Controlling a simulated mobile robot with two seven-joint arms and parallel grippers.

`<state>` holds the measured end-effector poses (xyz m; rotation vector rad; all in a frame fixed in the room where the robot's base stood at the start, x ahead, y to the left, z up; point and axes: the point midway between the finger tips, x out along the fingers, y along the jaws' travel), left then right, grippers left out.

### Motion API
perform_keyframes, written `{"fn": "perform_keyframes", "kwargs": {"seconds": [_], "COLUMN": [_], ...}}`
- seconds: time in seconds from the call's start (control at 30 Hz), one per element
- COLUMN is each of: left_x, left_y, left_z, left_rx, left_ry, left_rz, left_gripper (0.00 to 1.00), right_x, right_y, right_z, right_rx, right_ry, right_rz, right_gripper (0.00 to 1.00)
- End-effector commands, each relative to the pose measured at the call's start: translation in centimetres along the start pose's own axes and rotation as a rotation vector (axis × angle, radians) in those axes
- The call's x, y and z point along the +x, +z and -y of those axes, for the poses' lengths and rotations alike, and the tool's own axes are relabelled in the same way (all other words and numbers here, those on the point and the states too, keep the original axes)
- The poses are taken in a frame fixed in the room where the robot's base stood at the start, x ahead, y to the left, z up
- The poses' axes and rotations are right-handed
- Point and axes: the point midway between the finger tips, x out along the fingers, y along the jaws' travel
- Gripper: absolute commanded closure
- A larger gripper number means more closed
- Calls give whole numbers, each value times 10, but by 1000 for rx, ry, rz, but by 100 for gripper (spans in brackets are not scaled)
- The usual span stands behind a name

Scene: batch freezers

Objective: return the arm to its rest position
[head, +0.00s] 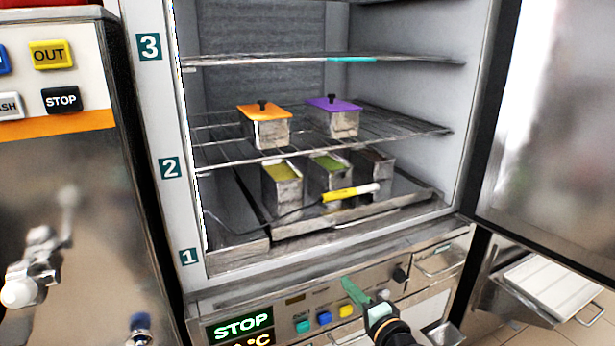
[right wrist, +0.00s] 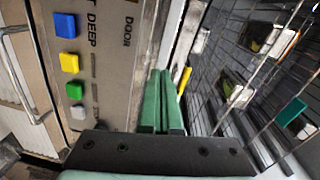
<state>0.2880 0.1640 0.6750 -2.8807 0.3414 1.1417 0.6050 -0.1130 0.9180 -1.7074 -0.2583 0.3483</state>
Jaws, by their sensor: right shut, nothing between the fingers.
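My right gripper (head: 352,290) has green fingers and is in front of the freezer's control panel (head: 300,318), at the bottom middle of the head view. In the right wrist view its two fingers (right wrist: 160,95) lie side by side, shut and empty. The panel's coloured buttons (right wrist: 68,62) show to the left of the fingers there. The freezer cabinet's shelves are to the right in that view. My left gripper is not in view.
The cabinet door (head: 550,150) stands open at the right. Containers with an orange lid (head: 264,111) and a purple lid (head: 334,104) stand on the middle shelf. Several open containers stand below, with a yellow-and-white stick (head: 350,193). A machine (head: 70,170) stands at the left.

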Motion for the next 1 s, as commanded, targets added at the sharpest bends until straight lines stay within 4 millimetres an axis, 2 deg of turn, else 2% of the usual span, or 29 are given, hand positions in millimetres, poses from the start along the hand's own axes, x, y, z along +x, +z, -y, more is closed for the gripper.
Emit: {"fn": "perform_keyframes", "kwargs": {"seconds": [0.03, 0.1, 0.17, 0.3, 0.43, 0.5, 0.6, 0.7, 0.8, 1.0], "left_x": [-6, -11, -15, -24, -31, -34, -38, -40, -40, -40], "left_y": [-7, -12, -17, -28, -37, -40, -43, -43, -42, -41], "left_z": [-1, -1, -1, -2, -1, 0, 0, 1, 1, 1], "left_rx": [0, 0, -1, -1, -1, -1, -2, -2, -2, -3], "left_ry": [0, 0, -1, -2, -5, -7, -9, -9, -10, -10], "left_rz": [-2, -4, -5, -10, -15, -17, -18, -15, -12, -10], "left_gripper": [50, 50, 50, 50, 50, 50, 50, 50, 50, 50], "right_x": [-16, -42, -68, -134, -199, -230, -266, -289, -299, -301], "right_y": [6, 15, 23, 45, 65, 75, 85, 92, 94, 95], "right_z": [-22, -55, -82, -134, -168, -180, -191, -197, -199, -200], "right_rx": [-72, -205, -331, -617, -871, -989, -1122, -1208, -1249, -1257], "right_ry": [56, 133, 200, 345, 454, 497, 537, 558, 566, 567], "right_rz": [1, 9, 25, 100, 207, 269, 348, 403, 429, 434], "right_gripper": [100, 100, 100, 100, 100, 100, 100, 100, 100, 100]}}
